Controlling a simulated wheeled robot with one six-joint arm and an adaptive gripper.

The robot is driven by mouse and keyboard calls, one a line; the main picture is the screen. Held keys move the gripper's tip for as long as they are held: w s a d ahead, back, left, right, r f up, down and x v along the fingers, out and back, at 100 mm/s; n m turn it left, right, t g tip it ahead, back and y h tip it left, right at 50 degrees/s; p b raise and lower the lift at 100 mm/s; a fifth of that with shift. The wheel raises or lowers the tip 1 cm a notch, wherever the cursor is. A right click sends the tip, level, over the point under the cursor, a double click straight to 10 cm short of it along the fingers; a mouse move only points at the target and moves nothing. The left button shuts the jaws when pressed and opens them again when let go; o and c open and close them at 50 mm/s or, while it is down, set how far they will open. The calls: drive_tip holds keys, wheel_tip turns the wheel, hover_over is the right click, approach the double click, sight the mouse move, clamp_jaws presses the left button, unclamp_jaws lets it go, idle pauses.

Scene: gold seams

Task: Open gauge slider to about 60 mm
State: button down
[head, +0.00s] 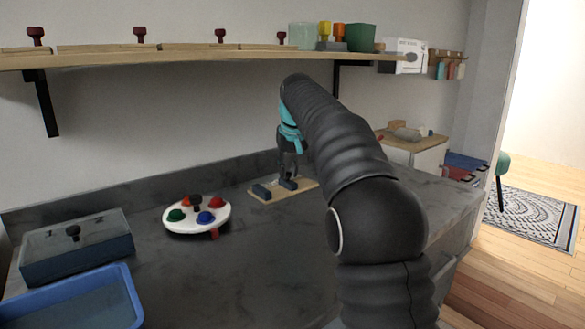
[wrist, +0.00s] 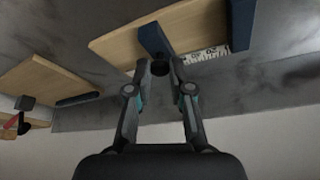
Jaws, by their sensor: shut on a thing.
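The gauge is a pale wooden board (head: 306,184) with dark blue blocks on it, at the back of the dark counter in the head view. In the wrist view its board (wrist: 118,43) carries a blue block (wrist: 152,38) beside a printed white scale (wrist: 205,55). My gripper (head: 289,176) points down over the board. In the wrist view its fingertips (wrist: 160,68) are shut on a small dark knob at the end of the blue block, which I take as the slider. The fingers partly hide the knob. The scale reading is too small to tell.
A white round tray (head: 182,226) with coloured knobs stands left of the gauge. A grey-blue box (head: 85,254) and a blue bin (head: 125,293) are at the left. A shelf (head: 100,62) runs overhead. In the wrist view another wooden board (wrist: 40,82) lies at the left.

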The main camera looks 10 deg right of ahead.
drive_tip(key=shift+a, duration=0.2)
drive_tip(key=c, duration=1)
unclamp_jaws()
drive_tip(key=v, duration=1.2)
